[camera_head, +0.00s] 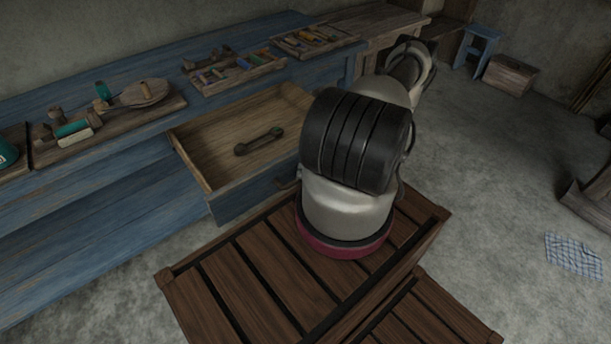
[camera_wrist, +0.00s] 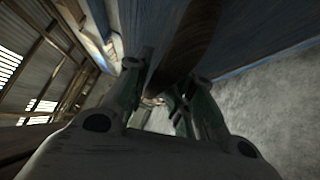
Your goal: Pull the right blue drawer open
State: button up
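In the head view a blue-fronted drawer (camera_head: 240,197) stands pulled out of the blue bench, with a dark handle (camera_head: 287,183) on its front. My arm covers the bench front to its right, so no second drawer shows there, and my gripper is hidden. In the wrist view my gripper (camera_wrist: 168,85) has its two fingers apart, on either side of a dark wooden bar (camera_wrist: 190,35), which looks like a handle. Blue wood (camera_wrist: 260,25) lies behind the bar. I cannot tell whether the fingers press on the bar.
A dark tool (camera_head: 258,142) lies in the open drawer. The blue bench (camera_head: 110,215) carries trays (camera_head: 237,72) of coloured tools and a wooden board (camera_head: 110,120). A blue stool (camera_head: 477,45) and a wooden box (camera_head: 511,75) stand at the back right.

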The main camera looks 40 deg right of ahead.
jog(key=shift+s, duration=0.1)
jog(key=v, duration=1.1)
jog(key=shift+s+d, duration=0.3)
jog(key=w+a+r+n+g+h, duration=0.1)
jog(key=w+r+n+g, duration=0.2)
jog(key=r+n+g, duration=0.35)
jog(key=w+r+n+g+h, duration=0.1)
jog(key=w+r+n+g, duration=0.25)
jog(key=r+n, duration=0.6)
jog(key=w+a+r+n+g+h, duration=0.15)
jog(key=r+n+g, duration=0.4)
jog(key=r, duration=0.55)
jog(key=s+a+r+n+t+h, duration=0.2)
jog(key=a+r+n+h, duration=0.3)
jog(key=r+n, duration=0.4)
jog(key=s+a+r+n+t+h, duration=0.2)
jog(key=a+r+n+t+h, duration=0.2)
jog(key=r+n, duration=0.6)
jog(key=a+n+h, duration=0.1)
jog(key=n, duration=0.2)
jog(key=shift+s+a, duration=0.2)
jog(key=shift+a, duration=0.15)
